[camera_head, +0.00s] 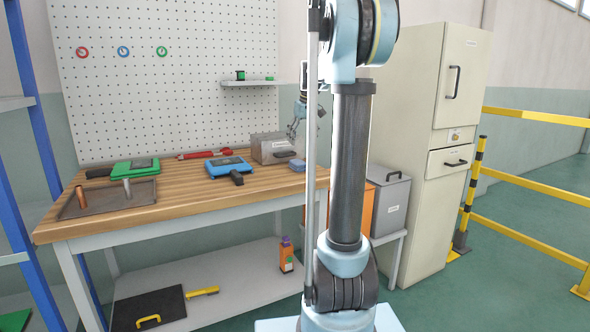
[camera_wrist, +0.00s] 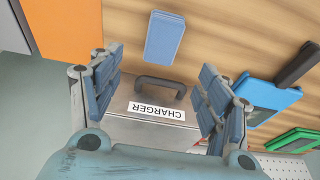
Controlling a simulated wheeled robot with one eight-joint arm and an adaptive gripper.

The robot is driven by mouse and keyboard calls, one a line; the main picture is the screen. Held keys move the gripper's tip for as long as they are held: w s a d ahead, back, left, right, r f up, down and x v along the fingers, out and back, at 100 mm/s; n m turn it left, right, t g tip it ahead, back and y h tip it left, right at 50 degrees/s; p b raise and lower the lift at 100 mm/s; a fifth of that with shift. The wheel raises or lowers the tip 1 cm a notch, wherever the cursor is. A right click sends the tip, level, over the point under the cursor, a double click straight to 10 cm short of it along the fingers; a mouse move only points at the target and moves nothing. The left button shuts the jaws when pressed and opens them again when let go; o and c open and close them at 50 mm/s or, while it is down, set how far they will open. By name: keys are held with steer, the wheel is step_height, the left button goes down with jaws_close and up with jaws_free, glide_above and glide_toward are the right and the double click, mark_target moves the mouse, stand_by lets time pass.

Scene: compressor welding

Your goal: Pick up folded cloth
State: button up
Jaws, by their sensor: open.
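The folded cloth appears as a small blue flat block (camera_head: 297,165) on the workbench, near its right end and in front of the grey box. In the wrist view the cloth (camera_wrist: 164,38) lies on the wood beyond my fingertips, roughly centred between them. My gripper (camera_head: 296,128) is above the bench near the grey box, partly behind my arm in the head view. In the wrist view my gripper (camera_wrist: 158,82) is open, its padded fingers wide apart and empty. It is apart from the cloth.
A grey box labelled CHARGER (camera_wrist: 150,130), with a dark handle, lies below my fingers in the wrist view; it stands at the bench back (camera_head: 272,146). Blue (camera_head: 228,166) and green (camera_head: 133,168) devices lie leftward. An orange bin (camera_wrist: 65,28) is beside the bench.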

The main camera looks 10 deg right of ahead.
glide_above(299, 162)
steer(key=f, duration=0.4)
steer(key=shift+s+d+f, duration=0.1)
steer(key=shift+d+f, duration=0.2)
steer(key=shift+f, duration=0.05)
steer(key=shift+s+x, duration=0.15)
steer(key=shift+x, duration=1.25)
steer(key=shift+s+x, duration=0.2)
steer(key=shift+x, duration=1.2)
steer(key=shift+f, duration=0.3)
steer(key=c, duration=1.2)
step_height(299, 162, up, 11)
steer(key=shift+f, duration=0.25)
